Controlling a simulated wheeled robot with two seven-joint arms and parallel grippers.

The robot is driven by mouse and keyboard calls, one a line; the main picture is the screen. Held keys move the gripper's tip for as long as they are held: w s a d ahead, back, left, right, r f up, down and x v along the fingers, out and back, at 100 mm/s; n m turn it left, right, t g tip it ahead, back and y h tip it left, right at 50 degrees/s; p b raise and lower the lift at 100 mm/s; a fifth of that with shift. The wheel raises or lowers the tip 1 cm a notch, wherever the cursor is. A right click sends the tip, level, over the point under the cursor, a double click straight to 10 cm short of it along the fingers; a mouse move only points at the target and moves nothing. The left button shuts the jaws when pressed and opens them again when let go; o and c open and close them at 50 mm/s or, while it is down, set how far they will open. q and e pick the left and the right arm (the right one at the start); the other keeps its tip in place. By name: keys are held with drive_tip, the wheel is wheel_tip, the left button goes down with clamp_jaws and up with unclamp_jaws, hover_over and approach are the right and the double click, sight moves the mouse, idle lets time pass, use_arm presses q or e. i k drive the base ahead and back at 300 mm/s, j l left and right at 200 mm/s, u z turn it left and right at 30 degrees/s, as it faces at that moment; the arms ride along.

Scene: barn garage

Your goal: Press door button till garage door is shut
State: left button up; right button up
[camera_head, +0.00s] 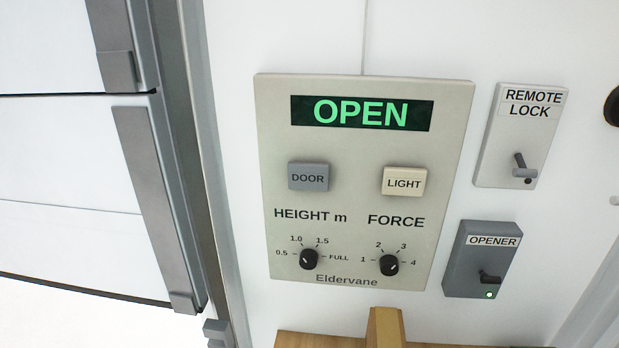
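A beige wall control panel (360,250) fills the middle of the head view. Its display (361,113) reads OPEN in green letters. The grey DOOR button (308,177) is at the panel's left and the cream LIGHT button (403,182) at its right. Below them are a black HEIGHT knob (309,259) and a black FORCE knob (389,264). The white garage door (70,160) shows at the left in panels, with its curved bottom edge above a bright gap. Neither of my grippers is in view, and nothing touches the buttons.
A REMOTE LOCK switch box (519,135) and a grey OPENER box (480,260) with a lit green light are on the wall right of the panel. A metal door track (165,190) runs left of it. A wooden piece (385,328) is below the panel.

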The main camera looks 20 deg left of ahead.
sight(302, 175)
drive_tip(key=k+z, duration=0.15)
drive_tip(key=k, duration=0.5)
drive_tip(key=z, duration=1)
drive_tip(key=k+j, duration=0.15)
drive_tip(key=k, duration=0.25)
drive_tip(key=k+j, duration=0.1)
drive_tip(key=k, duration=0.35)
